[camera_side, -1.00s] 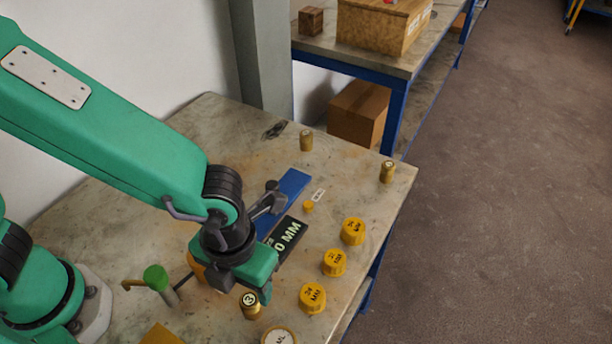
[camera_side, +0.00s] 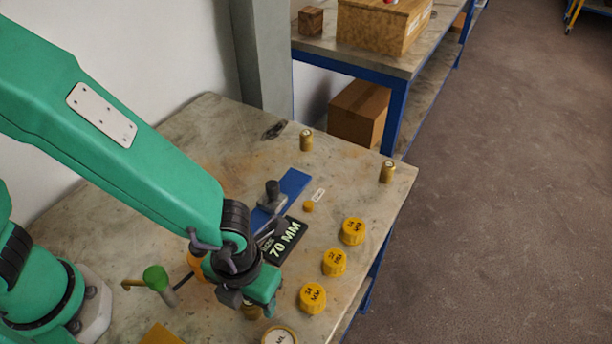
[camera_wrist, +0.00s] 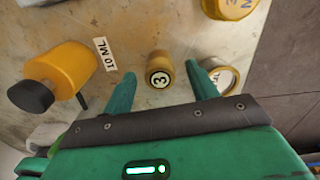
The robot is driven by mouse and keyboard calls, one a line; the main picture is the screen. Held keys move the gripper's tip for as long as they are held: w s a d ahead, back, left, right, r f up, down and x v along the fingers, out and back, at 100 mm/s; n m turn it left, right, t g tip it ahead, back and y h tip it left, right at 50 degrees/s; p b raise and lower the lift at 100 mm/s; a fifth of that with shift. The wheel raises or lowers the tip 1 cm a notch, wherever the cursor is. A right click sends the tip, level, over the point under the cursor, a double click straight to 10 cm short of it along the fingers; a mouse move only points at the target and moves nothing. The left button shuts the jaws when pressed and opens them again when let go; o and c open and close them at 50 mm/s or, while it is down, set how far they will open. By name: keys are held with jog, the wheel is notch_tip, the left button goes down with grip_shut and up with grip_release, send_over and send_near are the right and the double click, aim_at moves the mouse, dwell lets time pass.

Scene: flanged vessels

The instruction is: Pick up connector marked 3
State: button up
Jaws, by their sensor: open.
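The connector marked 3 (camera_wrist: 159,70) is a small brass cylinder with a black "3" in a white ring on its end. In the wrist view it lies ahead of the gap between my two fingers, apart from both. In the side view the connector (camera_side: 251,312) is mostly hidden behind my gripper (camera_side: 262,306). My gripper (camera_wrist: 162,84) is open and empty, its green fingers either side of the connector's line.
A white-topped round gauge (camera_wrist: 226,79) stands close beside the right finger. A yellow bottle (camera_wrist: 62,68) with a black cap is at left. Yellow caps (camera_side: 312,298) line the table's right side. A black 70 MM plate (camera_side: 285,240) lies behind my gripper.

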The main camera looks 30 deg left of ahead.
jog(key=shift+f, duration=0.95)
jog(key=c, duration=1.2)
jog(key=shift+r, duration=0.15)
jog(key=shift+r, duration=4.9)
